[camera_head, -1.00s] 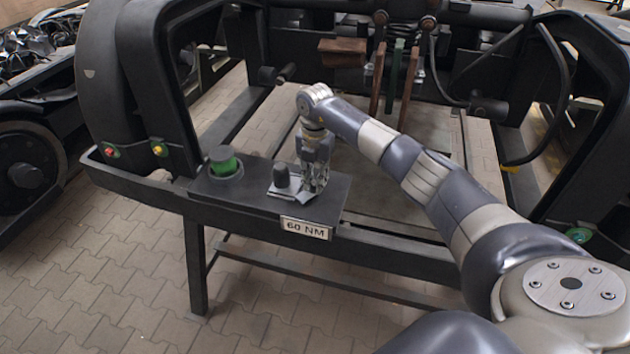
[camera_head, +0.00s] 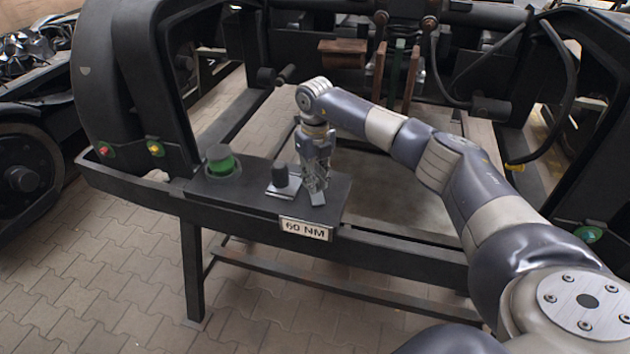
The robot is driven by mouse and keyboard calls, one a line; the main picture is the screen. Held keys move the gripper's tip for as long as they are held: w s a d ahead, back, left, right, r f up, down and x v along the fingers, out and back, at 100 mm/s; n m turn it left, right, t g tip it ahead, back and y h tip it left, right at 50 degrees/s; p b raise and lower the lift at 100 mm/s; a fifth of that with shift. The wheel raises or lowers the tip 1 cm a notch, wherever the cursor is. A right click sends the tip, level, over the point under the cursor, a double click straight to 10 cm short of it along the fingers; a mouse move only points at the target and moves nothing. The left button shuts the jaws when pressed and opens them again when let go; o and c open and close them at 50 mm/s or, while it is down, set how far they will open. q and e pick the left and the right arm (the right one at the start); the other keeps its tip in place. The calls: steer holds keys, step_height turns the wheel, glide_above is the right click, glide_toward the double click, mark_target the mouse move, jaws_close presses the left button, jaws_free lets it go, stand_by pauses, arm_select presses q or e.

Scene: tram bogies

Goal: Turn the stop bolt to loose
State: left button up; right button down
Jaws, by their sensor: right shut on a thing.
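A black bench-like ledge (camera_head: 235,200) carries a "60 NM" plate (camera_head: 306,229) on its front. On it a dark upright knob (camera_head: 280,176) stands on a small bright metal plate (camera_head: 285,190). My right gripper (camera_head: 317,193) points down just right of the knob, apart from it. It is shut on a small grey piece (camera_head: 317,198) low at the ledge top. The fingers hide most of what they hold, and I cannot tell if this is the stop bolt. My left gripper is not in view.
A green-banded dark cylinder (camera_head: 221,161) stands left on the ledge. A red button (camera_head: 105,151) and a yellow button (camera_head: 155,149) sit on the black frame. Brown and green upright blocks (camera_head: 398,75) stand behind. The paved floor is clear in front.

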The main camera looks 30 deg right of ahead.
steer(key=n+b, duration=0.1)
steer(key=n, duration=0.2)
steer(key=shift+w+n, duration=0.1)
steer(key=shift+n, duration=0.3)
steer(key=n, duration=0.3)
steer(key=shift+r+n+b, duration=0.1)
steer(key=shift+n+b, duration=0.2)
steer(key=shift+b, duration=0.05)
steer(key=n+b, duration=0.1)
steer(key=n, duration=0.3)
steer(key=shift+n, duration=1.9)
steer(key=c, duration=1.5)
jaws_free()
steer(key=shift+o, duration=0.2)
step_height(320, 180, up, 12)
